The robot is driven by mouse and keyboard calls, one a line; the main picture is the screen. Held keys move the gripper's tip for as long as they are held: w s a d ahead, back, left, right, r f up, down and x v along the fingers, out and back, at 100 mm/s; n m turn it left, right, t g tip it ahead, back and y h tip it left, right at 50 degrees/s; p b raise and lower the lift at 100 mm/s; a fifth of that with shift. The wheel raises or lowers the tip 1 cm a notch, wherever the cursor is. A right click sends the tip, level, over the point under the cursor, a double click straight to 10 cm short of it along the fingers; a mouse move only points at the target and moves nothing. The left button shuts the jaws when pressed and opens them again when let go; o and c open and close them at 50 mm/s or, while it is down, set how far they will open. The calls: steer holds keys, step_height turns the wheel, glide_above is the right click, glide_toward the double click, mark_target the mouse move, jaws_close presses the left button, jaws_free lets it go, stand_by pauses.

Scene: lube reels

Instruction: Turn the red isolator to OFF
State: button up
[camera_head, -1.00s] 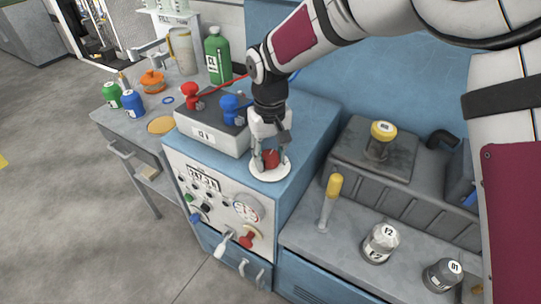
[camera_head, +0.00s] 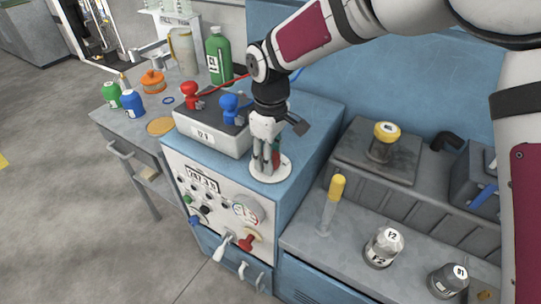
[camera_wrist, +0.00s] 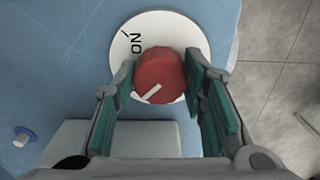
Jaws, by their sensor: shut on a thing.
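The red isolator (camera_wrist: 160,70) is a round knob on a white dial plate (camera_wrist: 190,28) on top of the blue cabinet. In the wrist view its white pointer mark slants to the lower left. The word ON is on the plate at upper left of the knob; no OFF label is visible. My gripper (camera_head: 266,166) points down over the dial plate (camera_head: 284,174) and is shut on the knob, with green finger pads on either side. In the head view the fingers hide most of the knob.
A grey box (camera_head: 211,135) with red and blue taps stands just left of my gripper. The cabinet front carries a gauge (camera_head: 247,211) and a red lever (camera_head: 247,243). A yellow-handled tool (camera_head: 334,190) and capped jars (camera_head: 382,247) stand at right.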

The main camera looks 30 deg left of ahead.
stand_by(0.4)
steer(key=o, duration=1.2)
steer(key=shift+c, duration=0.2)
steer(key=shift+r, duration=0.1)
step_height(320, 180, up, 12)
